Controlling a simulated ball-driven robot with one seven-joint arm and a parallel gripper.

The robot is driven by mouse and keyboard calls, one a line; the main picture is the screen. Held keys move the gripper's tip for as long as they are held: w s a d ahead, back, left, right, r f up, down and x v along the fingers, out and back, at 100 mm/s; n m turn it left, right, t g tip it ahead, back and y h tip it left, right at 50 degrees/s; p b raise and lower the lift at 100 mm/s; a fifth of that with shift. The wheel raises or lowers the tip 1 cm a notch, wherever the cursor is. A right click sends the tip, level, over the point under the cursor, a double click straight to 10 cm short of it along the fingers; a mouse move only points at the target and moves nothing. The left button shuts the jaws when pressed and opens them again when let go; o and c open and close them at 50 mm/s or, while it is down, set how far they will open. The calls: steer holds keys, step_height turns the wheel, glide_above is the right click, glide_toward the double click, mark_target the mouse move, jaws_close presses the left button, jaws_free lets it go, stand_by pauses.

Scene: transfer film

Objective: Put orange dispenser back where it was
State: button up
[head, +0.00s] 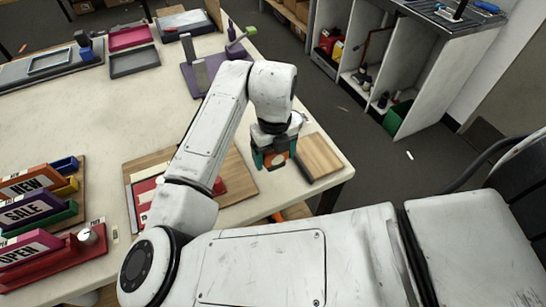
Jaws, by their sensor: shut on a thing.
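My gripper (276,156) hangs over the right end of the table, with teal parts on both sides of it. It is shut on a small orange thing, which I take for the orange dispenser (273,163). It is largely covered by the gripper, so its full shape is hidden. The gripper is between a wooden board (320,156) at the table's right corner and a larger wooden board (239,172) to the left. I cannot tell whether the dispenser touches the table.
A red and white item (146,190) lies on the larger board, partly behind my arm. Sign holders (32,210) with coloured trays stand at left. A purple stand (203,72) and grey tray (134,62) are at the back. The middle left of the table (95,115) is clear.

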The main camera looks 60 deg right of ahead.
mark_target(273, 162)
steer(key=shift+w+d+f, duration=0.4)
steer(key=shift+d+f, duration=0.05)
steer(key=shift+f, duration=0.25)
steer(key=shift+f+p, duration=0.3)
steer(key=shift+f, duration=1.25)
steer(key=shift+f, duration=0.15)
steer(key=o, duration=0.9)
steer(key=shift+o, duration=0.2)
step_height(273, 162, up, 12)
steer(key=shift+r+b, duration=0.2)
steer(key=shift+b, duration=0.5)
